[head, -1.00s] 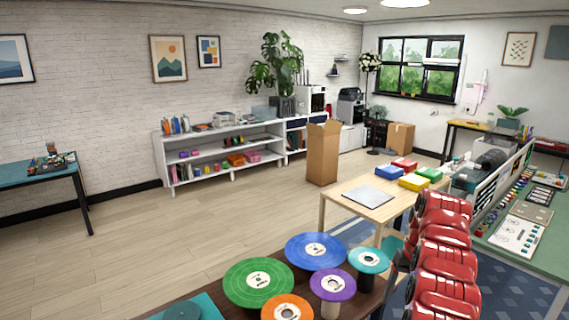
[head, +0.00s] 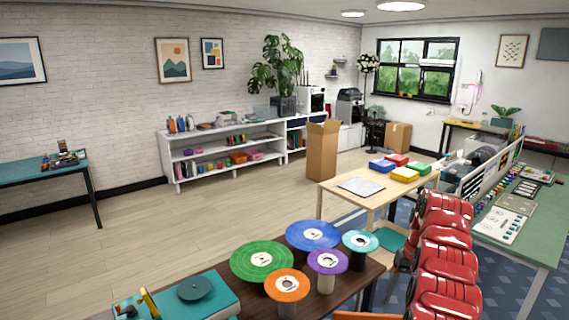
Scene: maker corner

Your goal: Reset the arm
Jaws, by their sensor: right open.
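A teal turntable-like box (head: 222,296) sits on the dark brown table at the bottom left, partly cut off by the frame. It has a dark teal round platter (head: 195,289) and, at its left, a slanted yellow arm-like lever (head: 150,303). Whether the lever touches anything is hard to tell. My right arm is red and folded at the right; its gripper (head: 441,205) is apart from the turntable, with its fingers hard to make out. My left gripper is out of view.
Green (head: 262,261), blue (head: 313,235), orange (head: 287,286), purple (head: 327,262) and teal (head: 360,243) discs on stands crowd the dark table (head: 350,283). A light wood table (head: 335,190) stands behind. The floor to the left is clear.

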